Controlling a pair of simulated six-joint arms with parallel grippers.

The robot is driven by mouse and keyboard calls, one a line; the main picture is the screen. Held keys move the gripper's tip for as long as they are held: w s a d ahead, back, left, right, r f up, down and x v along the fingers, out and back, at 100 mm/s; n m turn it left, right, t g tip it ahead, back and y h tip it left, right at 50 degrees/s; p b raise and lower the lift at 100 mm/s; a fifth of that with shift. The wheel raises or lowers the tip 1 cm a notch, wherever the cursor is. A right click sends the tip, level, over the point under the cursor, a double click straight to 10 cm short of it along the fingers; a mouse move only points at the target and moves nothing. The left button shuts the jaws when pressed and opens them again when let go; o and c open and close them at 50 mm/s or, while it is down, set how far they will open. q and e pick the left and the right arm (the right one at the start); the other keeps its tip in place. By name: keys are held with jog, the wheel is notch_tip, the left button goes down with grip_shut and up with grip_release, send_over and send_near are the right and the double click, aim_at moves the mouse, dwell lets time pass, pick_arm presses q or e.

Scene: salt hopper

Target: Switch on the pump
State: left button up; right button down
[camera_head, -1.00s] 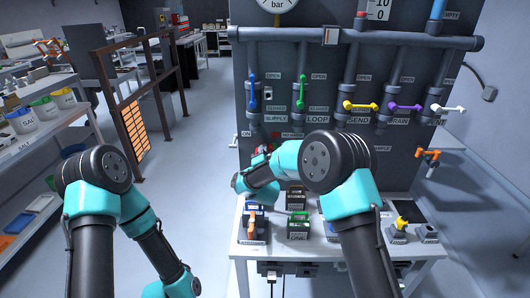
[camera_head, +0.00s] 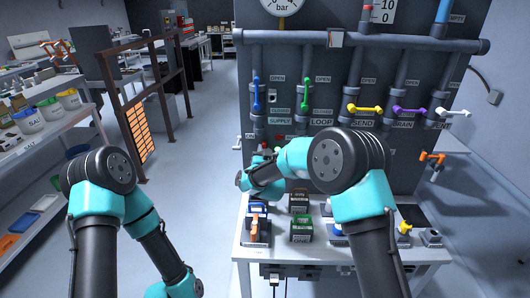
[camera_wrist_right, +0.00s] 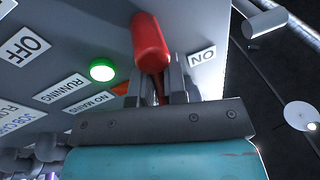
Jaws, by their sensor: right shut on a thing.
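A red lever handle (camera_wrist_right: 150,45) stands out from the grey switch panel (camera_wrist_right: 105,28) in the right wrist view. The fingers of my right gripper (camera_wrist_right: 160,78) are shut on it from both sides. The handle is beside the ON label (camera_wrist_right: 202,56); the OFF label (camera_wrist_right: 22,47) is at the far left. A green lamp (camera_wrist_right: 102,70) glows near the RUNNING label (camera_wrist_right: 60,88). In the head view my right gripper (camera_head: 263,151) is at the lower left of the pipe wall, and its own arm partly hides the switch. My left gripper is out of frame.
Above the switch are valve levers: blue (camera_head: 257,93), green (camera_head: 302,95) and yellow (camera_head: 364,108). A white table (camera_head: 272,252) with small holders stands below my right arm. A shelf with tubs (camera_head: 30,119) is at the left. The floor between is clear.

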jog(key=shift+a+r+n, duration=0.15)
jog(key=shift+n, duration=0.45)
jog(key=shift+a+r+n, duration=0.1)
jog(key=shift+n, duration=0.5)
jog(key=c, duration=1.4)
grip_release()
jog(key=shift+o, duration=1.2)
jog(key=shift+f, duration=0.1)
